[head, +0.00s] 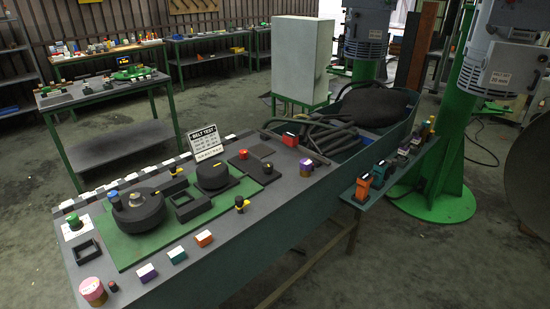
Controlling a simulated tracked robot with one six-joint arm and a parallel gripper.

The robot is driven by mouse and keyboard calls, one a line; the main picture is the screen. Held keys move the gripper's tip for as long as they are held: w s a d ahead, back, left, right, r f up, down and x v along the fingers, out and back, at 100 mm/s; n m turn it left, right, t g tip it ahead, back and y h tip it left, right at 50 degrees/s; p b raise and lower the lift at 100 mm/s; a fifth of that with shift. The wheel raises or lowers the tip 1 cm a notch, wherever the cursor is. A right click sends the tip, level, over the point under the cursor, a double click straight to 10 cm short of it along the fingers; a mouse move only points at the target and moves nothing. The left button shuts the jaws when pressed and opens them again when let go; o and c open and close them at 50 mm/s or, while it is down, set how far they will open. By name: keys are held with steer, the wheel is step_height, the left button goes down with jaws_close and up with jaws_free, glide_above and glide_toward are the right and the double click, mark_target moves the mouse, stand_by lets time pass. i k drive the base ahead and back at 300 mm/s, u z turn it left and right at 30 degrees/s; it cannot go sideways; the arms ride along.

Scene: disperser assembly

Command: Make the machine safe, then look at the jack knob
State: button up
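I cannot tell which part is the jack knob, and no label that I can read names it. A green knob (73,221) with a dark reddish base stands on a white plate at the bench's left corner. A large black disc-shaped part (136,210) with a small grey-blue knob (135,199) on top sits on a green mat (150,245). A small red-topped knob (113,286) stands at the near edge. A tall green column machine (478,90) with a grey labelled housing stands at the right; its switches are too small to read. My gripper is not in view.
Open concrete floor lies at the lower right.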

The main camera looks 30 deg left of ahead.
mark_target(267, 167)
steer(key=i, duration=2.35)
steer(key=u, duration=3)
